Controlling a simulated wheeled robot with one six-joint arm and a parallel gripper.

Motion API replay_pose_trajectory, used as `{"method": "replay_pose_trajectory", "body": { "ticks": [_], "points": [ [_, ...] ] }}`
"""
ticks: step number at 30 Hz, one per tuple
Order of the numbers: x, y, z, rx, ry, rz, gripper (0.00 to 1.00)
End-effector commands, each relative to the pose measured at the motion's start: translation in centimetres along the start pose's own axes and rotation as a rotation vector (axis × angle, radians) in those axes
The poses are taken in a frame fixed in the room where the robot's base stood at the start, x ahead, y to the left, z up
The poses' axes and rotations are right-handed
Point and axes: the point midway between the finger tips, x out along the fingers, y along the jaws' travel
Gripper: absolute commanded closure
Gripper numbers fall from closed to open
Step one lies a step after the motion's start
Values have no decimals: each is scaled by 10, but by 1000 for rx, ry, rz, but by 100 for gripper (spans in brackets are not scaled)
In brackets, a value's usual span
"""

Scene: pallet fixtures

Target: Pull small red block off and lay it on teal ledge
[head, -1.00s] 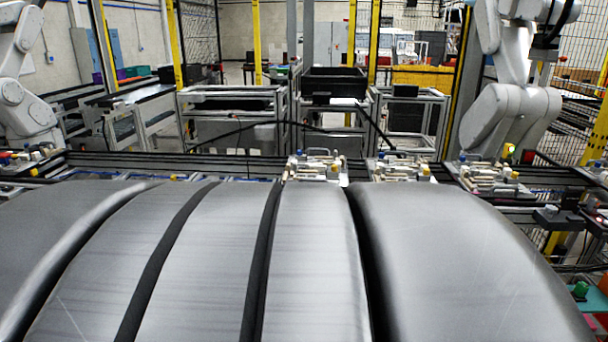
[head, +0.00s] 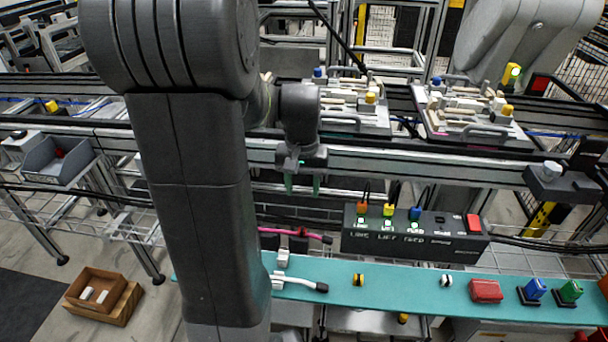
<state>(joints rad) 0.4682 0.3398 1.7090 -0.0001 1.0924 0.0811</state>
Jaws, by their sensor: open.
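A small red block (head: 474,223) sits on the right end of a dark control box (head: 410,243). The teal ledge (head: 400,297) runs across the lower part of the view, in front of and below that box. A larger red piece (head: 486,291) lies on the ledge. My gripper (head: 302,184) hangs pointing down, with its two green-tipped fingers apart and nothing between them. It is left of the control box and well away from the red block. My arm hides the ledge's left part.
Orange, yellow and blue plugs (head: 389,210) with cables stand on the control box. The ledge also bears a white handled piece (head: 298,284), a blue button (head: 535,289) and a green button (head: 570,291). Loaded pallets (head: 470,113) stand on the conveyor behind. Bare ledge shows around (head: 415,295).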

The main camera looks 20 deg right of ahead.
Motion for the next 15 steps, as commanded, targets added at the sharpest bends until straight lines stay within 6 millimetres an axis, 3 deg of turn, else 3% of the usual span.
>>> {"method": "replay_pose_trajectory", "body": {
  "ticks": [5,15],
  "points": [
    [18,0,0,2,-3,0,55],
    [84,0,1,1,-5,0,55]
  ]
}}
